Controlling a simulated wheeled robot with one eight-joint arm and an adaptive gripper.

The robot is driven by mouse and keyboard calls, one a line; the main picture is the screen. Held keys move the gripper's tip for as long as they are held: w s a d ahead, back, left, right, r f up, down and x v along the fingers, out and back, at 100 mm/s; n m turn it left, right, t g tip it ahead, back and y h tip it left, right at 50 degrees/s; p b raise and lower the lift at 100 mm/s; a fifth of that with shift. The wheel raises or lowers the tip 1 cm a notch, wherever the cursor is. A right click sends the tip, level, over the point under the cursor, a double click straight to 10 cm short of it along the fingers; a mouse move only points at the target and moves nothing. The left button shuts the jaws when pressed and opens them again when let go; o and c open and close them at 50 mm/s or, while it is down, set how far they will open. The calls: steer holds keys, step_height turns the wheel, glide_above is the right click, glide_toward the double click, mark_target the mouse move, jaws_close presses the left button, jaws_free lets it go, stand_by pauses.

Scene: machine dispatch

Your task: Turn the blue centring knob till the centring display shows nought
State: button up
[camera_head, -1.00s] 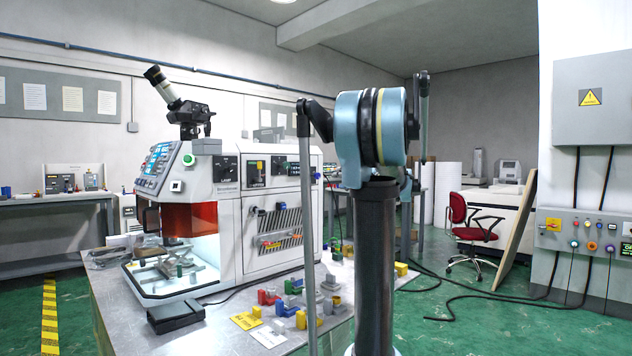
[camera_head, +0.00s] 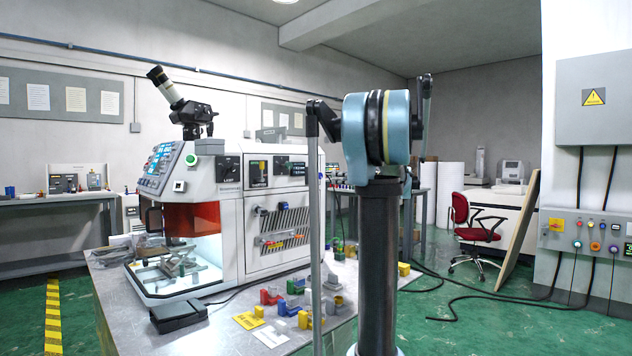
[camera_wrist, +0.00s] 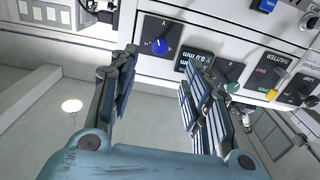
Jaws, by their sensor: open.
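The blue knob (camera_wrist: 160,46) sits on a dark square plate on the white machine front in the wrist view, which shows the machine upside down. My gripper (camera_wrist: 158,70) is open and empty, its left finger just left of the knob and its right finger lower right of it. I cannot tell whether either finger touches. A small dark display (camera_wrist: 193,63) with pale inverted text lies right of the knob, partly covered by the right finger. Its figures are too small to read surely. In the head view my arm hides the gripper.
A green knob (camera_wrist: 232,87) and a switch panel (camera_wrist: 264,74) lie right of the display. The white machine (camera_head: 228,235) stands on a metal table (camera_head: 225,325) with coloured blocks (camera_head: 290,308). Cables cross the green floor at right.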

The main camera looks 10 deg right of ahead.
mark_target(321, 176)
steer(key=x, duration=1.3)
steer(key=shift+a, duration=0.1)
jaws_close()
